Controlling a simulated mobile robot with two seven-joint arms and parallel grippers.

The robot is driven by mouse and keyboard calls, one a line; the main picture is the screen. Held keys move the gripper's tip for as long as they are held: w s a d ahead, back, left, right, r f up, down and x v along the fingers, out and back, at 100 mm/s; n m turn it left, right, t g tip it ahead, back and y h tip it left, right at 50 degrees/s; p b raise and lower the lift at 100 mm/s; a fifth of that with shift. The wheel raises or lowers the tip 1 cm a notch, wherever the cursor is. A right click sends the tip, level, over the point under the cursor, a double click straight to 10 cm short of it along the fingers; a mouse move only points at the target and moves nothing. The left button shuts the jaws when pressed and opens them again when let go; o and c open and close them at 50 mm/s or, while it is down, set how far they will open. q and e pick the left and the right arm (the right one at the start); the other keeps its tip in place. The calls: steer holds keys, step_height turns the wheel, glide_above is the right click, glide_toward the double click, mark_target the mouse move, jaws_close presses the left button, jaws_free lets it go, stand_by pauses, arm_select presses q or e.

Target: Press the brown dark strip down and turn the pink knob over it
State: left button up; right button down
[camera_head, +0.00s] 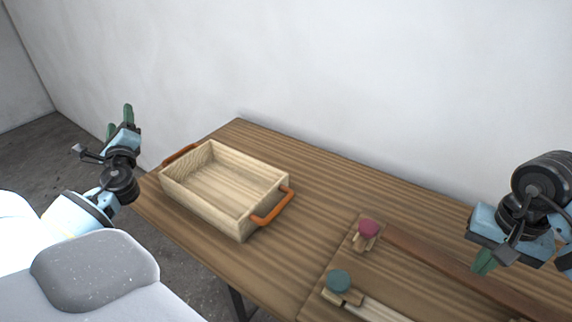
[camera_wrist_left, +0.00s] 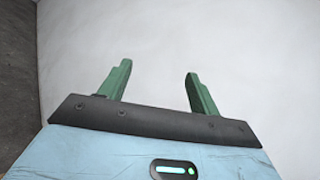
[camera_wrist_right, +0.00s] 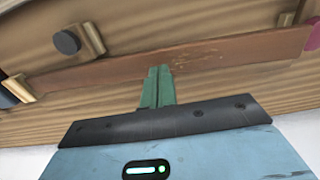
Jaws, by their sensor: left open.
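The dark brown strip (camera_head: 430,255) runs along the board from beside the pink knob (camera_head: 368,228) toward the lower right. The pink knob sits on a small wooden block at the strip's left end in the head view. In the right wrist view the strip (camera_wrist_right: 215,58) crosses the picture, and the pink knob (camera_wrist_right: 314,36) shows at the right edge. My right gripper (camera_head: 484,263) is shut, with its fingertips (camera_wrist_right: 158,72) at the strip's edge; I cannot tell whether they touch. My left gripper (camera_head: 120,118) is open and empty, left of the table.
A teal knob (camera_head: 338,280) on a wooden block stands in front of the pink one, beside a pale strip (camera_head: 372,310). A dark round knob (camera_wrist_right: 67,42) shows in the right wrist view. A wooden tray (camera_head: 225,219) with orange handles stands on the table's left part. A wall rises behind.

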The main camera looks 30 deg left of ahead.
arm_select(q)
steer(key=w+d+f+n+g+h, duration=0.1)
steer(key=w+d+n+h, duration=0.1)
steer(key=w, duration=0.4)
steer(key=w+d+f+n+g+h, duration=0.1)
steer(key=w+d+n+h, duration=0.2)
steer(key=w+d+n, duration=0.2)
steer(key=w+d+f+n+g+h, duration=0.1)
steer(key=w+d+n+g+h, duration=0.1)
steer(key=w+d, duration=0.5)
steer(key=shift+w+d+f+n+h, duration=0.15)
steer(key=shift+w+n+h, duration=0.1)
steer(key=shift+n+h, duration=0.55)
steer(key=w+d+r+m+h, duration=0.1)
steer(key=w+d+m+h, duration=0.25)
steer(key=d, duration=0.85)
steer(key=w+d+r+m+h, duration=0.2)
steer(key=w+d+m+h, duration=0.15)
steer(key=d, duration=0.85)
steer(key=m+g+h, duration=0.2)
steer(key=m+g, duration=0.6)
steer(key=m, duration=0.5)
glide_toward(368, 224)
steer(key=shift+a+f, duration=0.1)
steer(key=shift+f, duration=4.4)
steer(key=shift+c, duration=0.4)
